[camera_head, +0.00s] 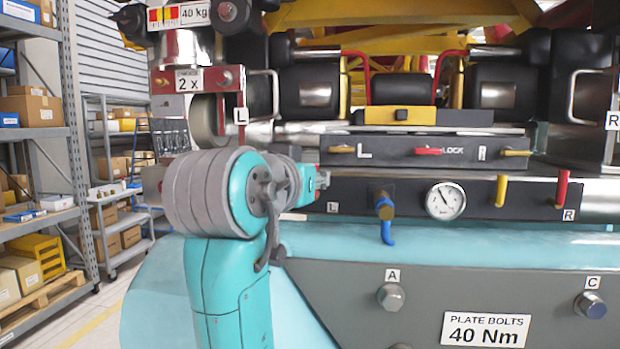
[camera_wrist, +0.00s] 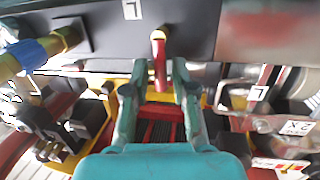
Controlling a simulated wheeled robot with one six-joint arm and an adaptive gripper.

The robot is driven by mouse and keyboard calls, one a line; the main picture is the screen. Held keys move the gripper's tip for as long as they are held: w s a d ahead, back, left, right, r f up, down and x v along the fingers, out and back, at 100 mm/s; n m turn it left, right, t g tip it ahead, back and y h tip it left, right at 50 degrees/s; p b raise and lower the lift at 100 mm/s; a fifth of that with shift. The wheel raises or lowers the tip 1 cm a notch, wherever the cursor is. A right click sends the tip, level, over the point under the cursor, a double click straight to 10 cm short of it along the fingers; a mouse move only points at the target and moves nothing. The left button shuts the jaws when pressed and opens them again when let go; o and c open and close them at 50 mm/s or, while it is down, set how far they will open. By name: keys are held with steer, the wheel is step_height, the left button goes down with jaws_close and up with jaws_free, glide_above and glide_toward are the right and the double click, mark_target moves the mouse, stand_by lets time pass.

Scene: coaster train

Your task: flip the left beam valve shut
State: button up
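The left beam valve shows in the wrist view as a red lever (camera_wrist: 159,72) with a brass end, beside an upside-down L label (camera_wrist: 131,10) on the dark beam (camera_wrist: 195,25). My gripper (camera_wrist: 159,75) is open, with one finger on each side of the lever. Gaps seem to show between the lever and both fingers. In the head view my gripper (camera_head: 318,181) is at the left end of the lower beam (camera_head: 345,187), above its L label (camera_head: 332,208). My arm and gripper mostly hide the left valve there.
A brass valve with a blue handle (camera_head: 386,230) and a pressure gauge (camera_head: 446,200) sit on the beam. Yellow (camera_head: 501,190) and red (camera_head: 561,189) levers stand upright at its right end. The LOCK panel (camera_head: 460,152) is just above. Shelves (camera_head: 70,150) stand far left.

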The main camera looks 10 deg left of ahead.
stand_by(0.3)
steer(key=v, duration=1.2)
